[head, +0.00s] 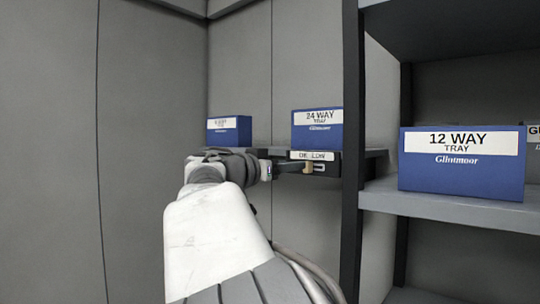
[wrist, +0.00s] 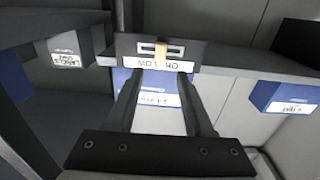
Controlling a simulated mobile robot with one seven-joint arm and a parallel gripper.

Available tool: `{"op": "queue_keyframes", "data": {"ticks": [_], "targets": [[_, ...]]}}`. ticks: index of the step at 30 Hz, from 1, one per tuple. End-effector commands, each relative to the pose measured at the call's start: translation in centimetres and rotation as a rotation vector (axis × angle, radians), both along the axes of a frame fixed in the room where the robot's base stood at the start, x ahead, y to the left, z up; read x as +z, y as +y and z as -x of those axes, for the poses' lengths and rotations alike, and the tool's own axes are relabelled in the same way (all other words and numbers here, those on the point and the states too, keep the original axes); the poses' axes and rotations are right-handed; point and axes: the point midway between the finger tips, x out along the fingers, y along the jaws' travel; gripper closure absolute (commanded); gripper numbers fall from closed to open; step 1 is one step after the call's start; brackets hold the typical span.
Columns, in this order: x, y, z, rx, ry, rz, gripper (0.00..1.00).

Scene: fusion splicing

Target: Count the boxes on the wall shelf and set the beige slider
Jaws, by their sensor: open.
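The wall shelf (head: 376,153) holds two blue boxes in the head view: a small left box (head: 229,131) and a box marked "24 WAY TRAY" (head: 318,131). A dark panel labelled "OK LOW" (head: 325,157) sits on the shelf's front edge. The beige slider (head: 308,168) stands in its slot, with open slot showing on its right, toward LOW. The wrist view shows the panel upside down, with the beige slider (wrist: 161,51) beyond my fingertips. My gripper (wrist: 161,78) is open and empty, facing the panel; contact with the slider cannot be told.
A dark rack post (head: 352,150) stands close to the right of the panel. The rack shelf (head: 470,211) holds a blue "12 WAY TRAY" box (head: 461,165) and another box (head: 533,137) cut off at the edge. The grey wall on the left is bare.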

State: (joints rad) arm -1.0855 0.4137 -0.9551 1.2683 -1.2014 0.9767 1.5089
Motion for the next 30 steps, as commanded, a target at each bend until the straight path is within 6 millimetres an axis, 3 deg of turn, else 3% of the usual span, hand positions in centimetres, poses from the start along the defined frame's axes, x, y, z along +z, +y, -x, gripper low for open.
{"op": "queue_keyframes", "data": {"ticks": [3,9,23,30], "targets": [[0.4,-1.9,-1.7,-0.005,0.001,0.003,0.47],[0.3,-3.7,-3.6,-0.003,0.000,0.001,0.47],[0.0,-4.4,-4.4,0.001,0.000,0.000,0.47],[0.0,-4.4,-4.4,0.000,0.000,0.000,0.91]]}}
